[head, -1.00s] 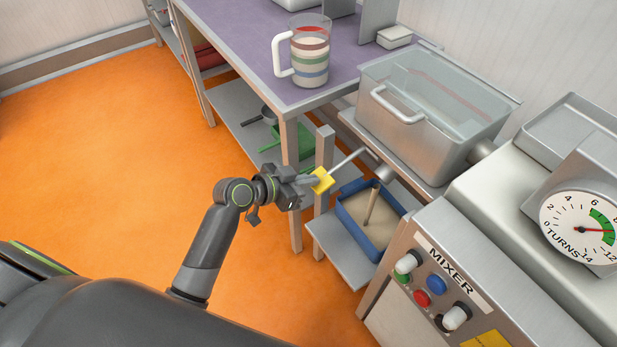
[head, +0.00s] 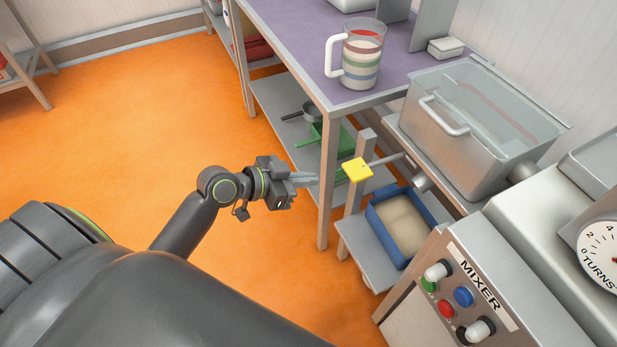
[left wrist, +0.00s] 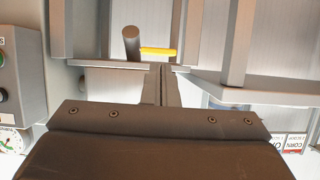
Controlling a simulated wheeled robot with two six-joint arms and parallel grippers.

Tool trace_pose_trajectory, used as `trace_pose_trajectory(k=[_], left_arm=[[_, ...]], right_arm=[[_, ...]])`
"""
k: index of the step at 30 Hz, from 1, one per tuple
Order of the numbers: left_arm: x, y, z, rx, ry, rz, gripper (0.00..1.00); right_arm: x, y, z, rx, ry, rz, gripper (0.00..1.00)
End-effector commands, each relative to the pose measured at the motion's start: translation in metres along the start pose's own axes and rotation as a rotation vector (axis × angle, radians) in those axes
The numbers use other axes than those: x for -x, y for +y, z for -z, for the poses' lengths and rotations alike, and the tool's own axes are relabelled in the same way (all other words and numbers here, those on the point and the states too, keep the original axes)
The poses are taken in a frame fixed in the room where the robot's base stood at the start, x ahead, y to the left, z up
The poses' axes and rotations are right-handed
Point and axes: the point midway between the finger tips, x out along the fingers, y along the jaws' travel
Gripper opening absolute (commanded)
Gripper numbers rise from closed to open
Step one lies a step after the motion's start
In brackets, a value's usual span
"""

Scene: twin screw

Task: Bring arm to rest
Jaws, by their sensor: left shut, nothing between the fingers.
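My left gripper (head: 312,178) is shut with nothing between its fingers, over the floor left of the purple-topped table's leg. It is apart from the yellow handle (head: 357,169), which sits on the end of a thin rod running to a grey outlet pipe (head: 421,181) under the clear-walled tank. In the left wrist view the closed fingers (left wrist: 163,85) point toward the yellow handle (left wrist: 158,51), seen edge-on beside a dark cylinder (left wrist: 131,42). A blue tray (head: 376,222) holding beige material stands on a low shelf under the outlet. My right gripper is not in view.
The purple-topped table (head: 290,30) carries a striped jug (head: 361,62); its lower shelf holds a green container (head: 330,142) and a dark pan. The mixer panel (head: 460,290) and clear tank (head: 480,120) stand at right. Open orange floor (head: 130,120) lies at left.

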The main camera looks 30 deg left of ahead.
Motion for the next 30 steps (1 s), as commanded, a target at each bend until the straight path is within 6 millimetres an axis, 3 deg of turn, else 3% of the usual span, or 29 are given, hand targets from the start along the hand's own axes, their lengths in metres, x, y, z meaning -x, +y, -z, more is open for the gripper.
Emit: trace_pose_trajectory(k=[10,14,17,22,26,30], left_arm=[[-0.001,-0.002,-0.002,0.006,-0.004,0.005,0.0],[-0.007,-0.017,-0.025,0.067,-0.049,0.055,0.0],[-0.013,-0.036,-0.066,0.156,-0.122,0.137,0.0],[-0.012,-0.057,-0.167,0.313,-0.292,0.296,0.0],[0.002,-0.051,-0.247,0.401,-0.43,0.396,0.0],[0.028,-0.024,-0.329,0.466,-0.581,0.476,0.0]], right_arm=[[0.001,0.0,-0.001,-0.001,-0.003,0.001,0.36],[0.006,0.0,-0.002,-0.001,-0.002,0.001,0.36],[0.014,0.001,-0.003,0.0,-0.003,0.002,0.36],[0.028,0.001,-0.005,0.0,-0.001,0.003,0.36],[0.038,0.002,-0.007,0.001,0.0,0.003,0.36],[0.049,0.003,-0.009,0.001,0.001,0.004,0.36]])
